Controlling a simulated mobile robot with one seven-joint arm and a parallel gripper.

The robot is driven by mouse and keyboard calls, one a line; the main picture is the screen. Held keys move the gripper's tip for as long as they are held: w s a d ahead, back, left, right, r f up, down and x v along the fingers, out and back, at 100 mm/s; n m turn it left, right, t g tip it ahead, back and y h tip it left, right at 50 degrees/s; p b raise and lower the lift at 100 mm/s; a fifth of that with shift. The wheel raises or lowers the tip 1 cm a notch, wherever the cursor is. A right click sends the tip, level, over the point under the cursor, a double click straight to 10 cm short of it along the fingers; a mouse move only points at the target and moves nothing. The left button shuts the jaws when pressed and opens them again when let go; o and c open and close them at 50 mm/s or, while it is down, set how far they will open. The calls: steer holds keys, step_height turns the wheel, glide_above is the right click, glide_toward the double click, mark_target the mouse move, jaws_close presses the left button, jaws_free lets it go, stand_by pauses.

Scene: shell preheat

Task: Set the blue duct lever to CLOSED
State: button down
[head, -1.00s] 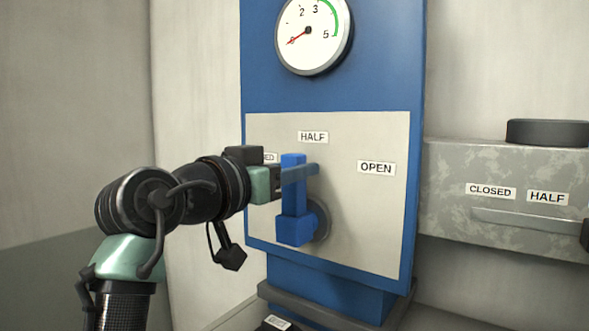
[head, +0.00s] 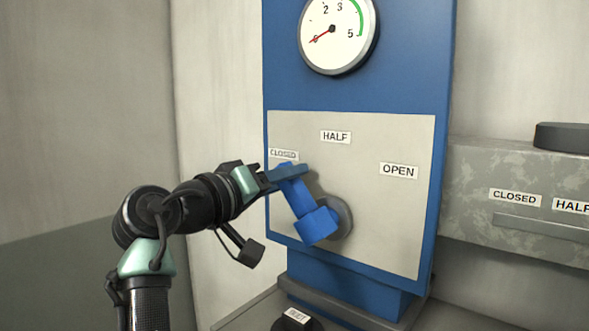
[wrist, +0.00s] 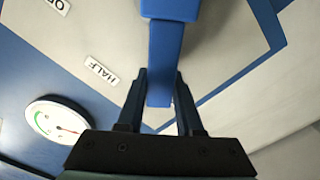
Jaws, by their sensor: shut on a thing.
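The blue duct lever (head: 303,205) is mounted on the pale plate of the blue panel. It leans up and to the left from its round pivot, with its tip just below the CLOSED label (head: 284,154). My gripper (head: 287,174) is shut on the lever near its tip. In the wrist view the lever (wrist: 165,55) runs down between the two fingers of my gripper (wrist: 160,92). The HALF label (head: 335,136) is above the pivot and the OPEN label (head: 398,171) is to the right.
A round gauge (head: 338,35) sits above the plate, its red needle pointing at the low end. A grey duct (head: 515,170) with its own CLOSED and HALF labels is at the right. A dark round knob with a label (head: 297,318) is below the panel.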

steer(key=shift+w+a+f+n, duration=0.2)
steer(key=shift+a+f+n, duration=0.1)
steer(key=shift+n, duration=0.3)
steer(key=c, duration=0.6)
jaws_free()
steer(key=shift+o, duration=0.2)
steer(key=b+v, duration=0.6)
steer(key=v, duration=0.7)
